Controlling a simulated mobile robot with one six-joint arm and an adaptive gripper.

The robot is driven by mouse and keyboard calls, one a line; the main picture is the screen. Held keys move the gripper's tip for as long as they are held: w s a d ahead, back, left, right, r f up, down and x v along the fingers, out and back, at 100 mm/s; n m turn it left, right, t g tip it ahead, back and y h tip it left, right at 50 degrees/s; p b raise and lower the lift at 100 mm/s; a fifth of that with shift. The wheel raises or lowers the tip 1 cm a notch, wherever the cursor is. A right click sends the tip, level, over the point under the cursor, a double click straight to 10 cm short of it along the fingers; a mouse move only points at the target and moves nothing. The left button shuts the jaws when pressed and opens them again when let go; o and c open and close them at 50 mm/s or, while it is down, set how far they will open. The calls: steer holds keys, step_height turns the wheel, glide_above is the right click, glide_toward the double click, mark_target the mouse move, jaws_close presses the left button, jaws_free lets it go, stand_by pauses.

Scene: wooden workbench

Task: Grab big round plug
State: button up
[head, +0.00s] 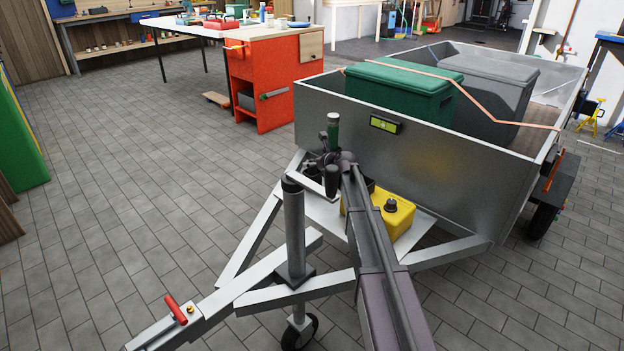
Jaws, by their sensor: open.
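A dark round plug (391,205) sits on top of a yellow box-like container (399,220) on the trailer's front frame. My gripper (322,163) is at the far end of my arm, left of and beyond the plug in the picture, apart from it. It is open, though its fingers are small and dark here. An upright green cylinder (333,130) stands right by my gripper; I cannot tell whether they touch. My arm hides part of the yellow container's left side.
A grey trailer (430,165) stands behind the container, holding a green box (398,95) and a grey box under an orange strap. A red workbench (262,75) stands behind. Floor at left is clear.

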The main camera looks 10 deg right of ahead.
steer(key=shift+x, duration=0.85)
jaws_close()
